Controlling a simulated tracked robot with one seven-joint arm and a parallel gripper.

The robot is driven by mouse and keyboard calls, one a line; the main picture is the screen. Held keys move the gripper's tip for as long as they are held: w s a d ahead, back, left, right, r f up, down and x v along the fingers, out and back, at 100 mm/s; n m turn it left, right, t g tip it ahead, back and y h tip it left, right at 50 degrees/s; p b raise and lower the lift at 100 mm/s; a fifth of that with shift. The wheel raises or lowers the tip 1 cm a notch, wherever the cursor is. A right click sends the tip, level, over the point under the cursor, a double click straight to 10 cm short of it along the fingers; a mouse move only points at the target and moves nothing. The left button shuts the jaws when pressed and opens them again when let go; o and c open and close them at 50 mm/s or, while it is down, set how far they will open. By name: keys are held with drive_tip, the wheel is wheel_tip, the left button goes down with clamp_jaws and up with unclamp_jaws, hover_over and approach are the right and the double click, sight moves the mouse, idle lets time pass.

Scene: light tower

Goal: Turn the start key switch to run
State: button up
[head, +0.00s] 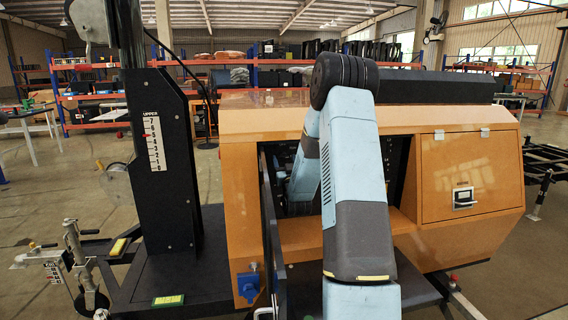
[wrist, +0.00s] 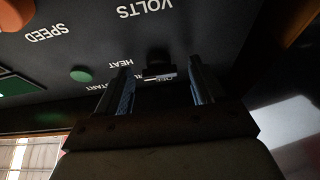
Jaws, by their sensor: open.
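My gripper (wrist: 160,76) is open, with one finger on each side of the switch. Gaps show between the fingers and the knob, so they look apart from it. How deep the tips reach is hard to tell. In the head view my arm reaches into the open compartment of the orange light tower cabinet (head: 465,225), and my gripper and the switch are hidden there.
A green button (wrist: 81,75) sits left of the fingers, and an orange-red knob (wrist: 14,12) is at the corner. The open compartment door (head: 268,235) stands close left of my arm. The black mast (head: 160,160) is further left.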

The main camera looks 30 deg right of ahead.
drive_tip(key=shift+c, duration=0.4)
drive_tip(key=shift+a, duration=0.1)
drive_tip(key=c, duration=1)
drive_tip(key=shift+n, duration=0.3)
drive_tip(key=n+y, duration=0.3)
drive_tip(key=n, duration=0.3)
drive_tip(key=n+y, duration=0.1)
drive_tip(key=n, duration=0.1)
drive_tip(key=n+y, duration=0.2)
drive_tip(key=n, duration=0.1)
drive_tip(key=shift+s+d+r+n, duration=0.1)
drive_tip(key=shift+d+n, duration=0.15)
drive_tip(key=shift+n, duration=0.05)
drive_tip(key=shift+n+y, duration=0.3)
drive_tip(key=shift+g, duration=0.3)
